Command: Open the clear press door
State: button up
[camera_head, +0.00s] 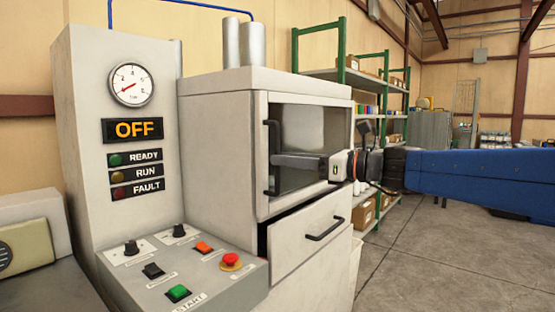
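The clear press door (310,122) is a see-through panel in a white frame on the front of the white press cabinet. It looks shut. Its black upright bar handle (270,128) is at the door's left side. My gripper (282,160) comes in from the right across the front of the door. Its grey fingers point left, with their tips at about the middle of the handle. I cannot tell whether they touch the handle or are around it. The fingers are seen from the side, so the gap between them does not show.
Below the door, a drawer (290,246) with a black handle stands partly open. A control panel (213,285) with buttons and knobs is at front left, under a display reading OFF (131,130). Green shelving (343,70) stands behind. Open floor (430,270) lies to the right.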

aim_at(278, 189)
jog(key=shift+x, duration=1.55)
jog(key=shift+c, duration=0.2)
grip_shut()
